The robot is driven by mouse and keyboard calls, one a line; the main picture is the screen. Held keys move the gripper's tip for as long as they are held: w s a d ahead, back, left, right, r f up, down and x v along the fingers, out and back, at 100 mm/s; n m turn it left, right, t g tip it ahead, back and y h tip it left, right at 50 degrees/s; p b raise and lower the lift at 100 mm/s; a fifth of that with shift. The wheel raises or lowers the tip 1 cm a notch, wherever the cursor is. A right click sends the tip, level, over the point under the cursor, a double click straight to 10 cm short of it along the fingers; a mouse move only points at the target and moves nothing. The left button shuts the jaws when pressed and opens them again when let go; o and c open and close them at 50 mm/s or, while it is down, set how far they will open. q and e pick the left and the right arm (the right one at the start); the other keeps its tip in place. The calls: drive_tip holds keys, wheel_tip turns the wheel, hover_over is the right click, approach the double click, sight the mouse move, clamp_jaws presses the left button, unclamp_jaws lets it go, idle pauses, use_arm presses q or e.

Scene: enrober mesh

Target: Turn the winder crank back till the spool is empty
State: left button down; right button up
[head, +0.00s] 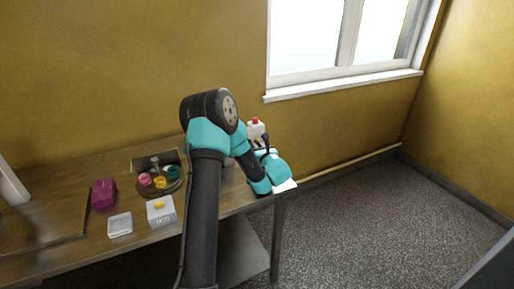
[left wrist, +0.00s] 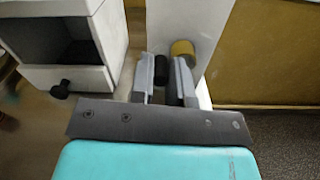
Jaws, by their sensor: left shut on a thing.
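A white upright housing (left wrist: 205,25) stands ahead of my left gripper in the left wrist view, with a yellow round part (left wrist: 182,48) on its face. I cannot tell whether this part is the spool. My left gripper (left wrist: 163,72) is shut on a black knob (left wrist: 162,68), which looks like the crank's handle. In the head view, my left gripper (head: 264,150) is at the table's right end, largely hidden by my own wrist. A pale unit with a red top (head: 256,128) shows just behind it. The crank arm and any winding on the spool are hidden.
A pale box with a dark opening (left wrist: 70,72) and a black knob (left wrist: 60,90) stands left of the gripper. On the wooden table (head: 75,255) are a magenta box (head: 104,194), a clear dish (head: 120,224), a grey box (head: 161,211) and a round tray with colored pieces.

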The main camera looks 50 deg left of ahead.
use_arm(q)
drive_tip(key=n, duration=0.2)
drive_tip(key=f+n, duration=0.1)
drive_tip(key=n, duration=0.3)
drive_tip(key=shift+f, duration=0.25)
drive_tip(key=n, duration=0.2)
drive_tip(key=f+n, duration=0.1)
drive_tip(key=n, duration=0.3)
drive_tip(key=shift+w+d+f, duration=0.1)
drive_tip(key=shift+w+f, duration=0.05)
drive_tip(key=shift+w, duration=0.2)
drive_tip(key=n, duration=0.3)
drive_tip(key=w+n, duration=0.1)
drive_tip(key=shift+d+f+n, duration=0.15)
drive_tip(key=shift+f+n, duration=0.2)
drive_tip(key=shift+n, duration=0.05)
drive_tip(key=n, duration=0.2)
drive_tip(key=w+n, duration=0.1)
drive_tip(key=n, duration=0.2)
drive_tip(key=shift+d, duration=0.15)
drive_tip(key=c, duration=1.1)
unclamp_jaws()
drive_tip(key=shift+d, duration=0.15)
drive_tip(key=v, duration=1.7)
